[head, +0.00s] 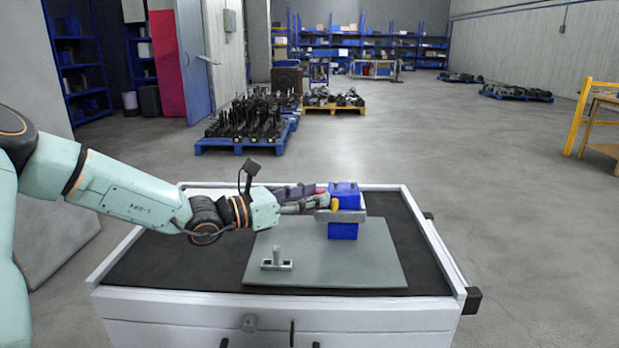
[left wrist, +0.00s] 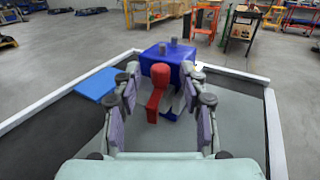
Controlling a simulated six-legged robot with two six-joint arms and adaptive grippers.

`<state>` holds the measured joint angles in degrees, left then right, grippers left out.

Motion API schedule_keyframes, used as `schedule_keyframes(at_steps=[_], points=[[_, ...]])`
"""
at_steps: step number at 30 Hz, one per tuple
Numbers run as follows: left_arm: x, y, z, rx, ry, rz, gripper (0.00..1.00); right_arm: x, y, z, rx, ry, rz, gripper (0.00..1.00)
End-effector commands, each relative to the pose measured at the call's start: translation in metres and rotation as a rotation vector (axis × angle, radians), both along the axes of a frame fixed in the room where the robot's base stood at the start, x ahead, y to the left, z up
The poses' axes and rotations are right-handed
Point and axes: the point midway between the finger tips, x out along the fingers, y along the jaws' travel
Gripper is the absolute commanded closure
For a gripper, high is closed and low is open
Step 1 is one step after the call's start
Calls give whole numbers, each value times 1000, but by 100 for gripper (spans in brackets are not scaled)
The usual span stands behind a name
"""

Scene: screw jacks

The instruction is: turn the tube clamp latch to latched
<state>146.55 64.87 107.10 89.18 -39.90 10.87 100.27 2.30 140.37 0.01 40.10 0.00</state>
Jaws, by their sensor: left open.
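The tube clamp is a blue block (head: 343,231) with a grey band across it, upright on a grey plate (head: 375,260) on the cart. It also shows in the left wrist view (left wrist: 165,68), with two grey studs on top. The red latch handle (left wrist: 155,98) sticks out from the clamp towards the wrist camera. My left gripper (head: 314,200) is at the left side of the clamp. In the left wrist view its open fingers (left wrist: 160,84) stand on both sides of the red handle. I cannot tell whether they touch it. My right gripper is not in view.
A small grey fixture with an upright post (head: 277,262) stands at the plate's front left. A flat blue piece (left wrist: 95,83) lies on the black cart top (left wrist: 60,125), inside the raised white rim (head: 112,262). The plate's front right is clear.

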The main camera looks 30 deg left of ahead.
Motion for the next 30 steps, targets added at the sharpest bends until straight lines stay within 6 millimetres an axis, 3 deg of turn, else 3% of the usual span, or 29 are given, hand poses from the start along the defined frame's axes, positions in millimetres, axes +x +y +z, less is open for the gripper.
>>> schedule_keyframes(at_steps=[18,30], points=[[0,-1,83,1,-4,-1,57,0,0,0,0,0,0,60],[0,-1,94,1,0,0,57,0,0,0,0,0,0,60]])
